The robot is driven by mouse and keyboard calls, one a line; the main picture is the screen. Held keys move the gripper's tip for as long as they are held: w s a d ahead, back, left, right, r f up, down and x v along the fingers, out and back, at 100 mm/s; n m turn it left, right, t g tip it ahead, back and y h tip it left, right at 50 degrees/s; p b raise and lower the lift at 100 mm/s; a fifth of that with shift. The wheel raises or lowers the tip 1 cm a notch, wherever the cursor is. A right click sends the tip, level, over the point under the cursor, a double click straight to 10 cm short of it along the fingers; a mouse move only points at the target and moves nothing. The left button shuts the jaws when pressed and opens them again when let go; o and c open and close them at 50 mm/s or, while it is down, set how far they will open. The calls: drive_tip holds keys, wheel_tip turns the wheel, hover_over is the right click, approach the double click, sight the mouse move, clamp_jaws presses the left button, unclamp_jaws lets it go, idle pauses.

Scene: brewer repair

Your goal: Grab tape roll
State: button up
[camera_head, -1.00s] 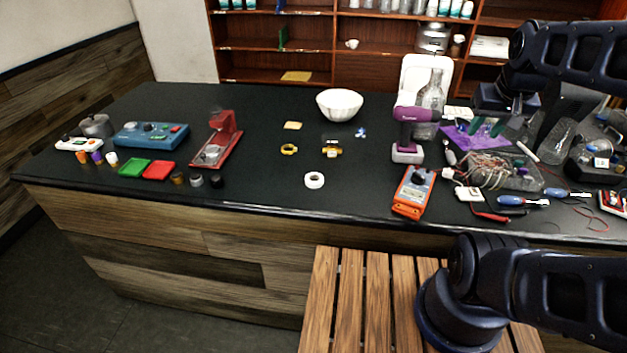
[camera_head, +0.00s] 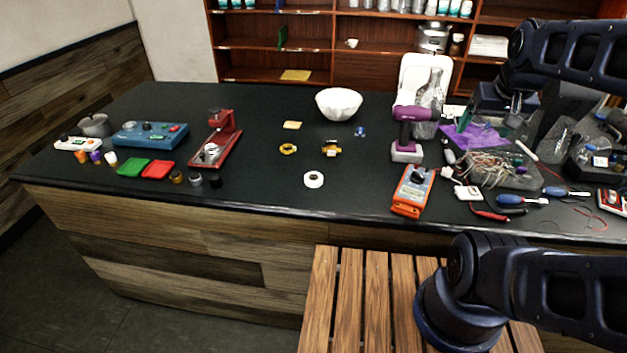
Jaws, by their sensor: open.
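A white tape roll (camera_head: 314,179) lies flat on the dark counter, near its front edge and left of the orange multimeter. A yellow ring (camera_head: 288,148), which may also be a roll of tape, lies farther back. My gripper (camera_head: 490,117) is over the back right of the counter, near the purple cloth and far to the right of both rolls. Its jaws are open, with no object seen between them. My arm and the clutter behind partly hide the fingers.
A white bowl (camera_head: 339,104) is behind, a red stand (camera_head: 217,140) to the left. Counter around the white roll is clear.

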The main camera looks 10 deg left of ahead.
drive_tip(key=shift+w+a, duration=0.1)
drive_tip(key=w+a+f+n+g, duration=0.1)
drive_tip(key=w+a+n, duration=0.5)
drive_tip(key=w+a, duration=0.2)
drive_tip(key=n+g, duration=0.4)
drive_tip(key=n, duration=1.1)
hover_over(313, 177)
wheel_tip(313, 177, down, 15)
drive_tip(key=shift+f, duration=5.5)
drive_tip(key=c, duration=1.1)
